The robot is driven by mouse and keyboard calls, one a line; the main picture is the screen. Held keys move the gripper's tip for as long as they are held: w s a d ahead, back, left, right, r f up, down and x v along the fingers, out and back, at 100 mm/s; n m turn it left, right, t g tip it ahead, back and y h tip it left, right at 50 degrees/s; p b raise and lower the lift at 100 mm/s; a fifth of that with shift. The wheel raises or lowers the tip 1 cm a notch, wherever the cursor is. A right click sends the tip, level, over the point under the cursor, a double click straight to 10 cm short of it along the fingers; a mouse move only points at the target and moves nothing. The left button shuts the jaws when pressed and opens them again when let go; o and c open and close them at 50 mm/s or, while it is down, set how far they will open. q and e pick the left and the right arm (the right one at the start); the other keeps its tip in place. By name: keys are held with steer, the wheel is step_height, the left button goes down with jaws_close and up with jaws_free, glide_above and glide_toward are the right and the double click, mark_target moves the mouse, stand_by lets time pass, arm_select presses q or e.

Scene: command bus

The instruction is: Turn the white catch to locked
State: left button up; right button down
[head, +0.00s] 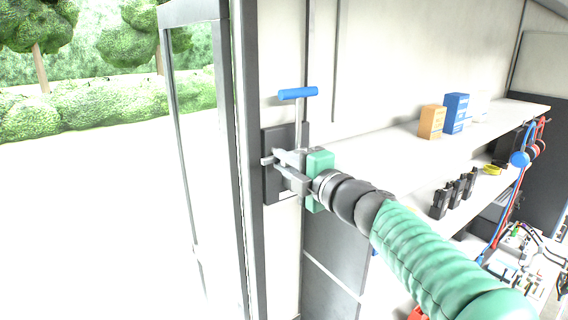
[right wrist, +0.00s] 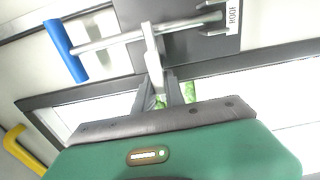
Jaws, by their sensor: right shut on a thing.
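The white catch (right wrist: 152,48) shows in the right wrist view as a pale tab standing across a metal rod. The rod ends in a blue handle (right wrist: 66,50), which also shows in the head view (head: 298,93). The catch sits on a dark plate (head: 283,194) beside the door frame; the same plate shows in the right wrist view (right wrist: 180,48). My right gripper (head: 282,168) is at the plate, shut on the catch, with its fingertips around the lower end of the tab (right wrist: 160,92). In the head view the gripper mostly hides the catch. My left gripper is not in view.
A dark-framed door (head: 215,65) stands at the left, with trees outside. Shelves at the right hold an orange box (head: 431,122), a blue box (head: 456,112) and several black handsets (head: 455,193). A yellow handle (right wrist: 18,148) shows at lower left in the right wrist view.

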steer(key=shift+a+f, duration=0.1)
steer(key=shift+f, duration=0.4)
steer(key=c, duration=1.7)
jaws_free()
steer(key=shift+o, duration=1.2)
steer(key=shift+s+r, duration=0.1)
steer(key=shift+o, duration=0.3)
steer(key=shift+r, duration=0.2)
steer(key=shift+s+d, duration=0.1)
steer(key=shift+d, duration=0.1)
steer(key=shift+s+d, duration=0.2)
steer(key=b+v, duration=0.4)
steer(key=v, duration=1.2)
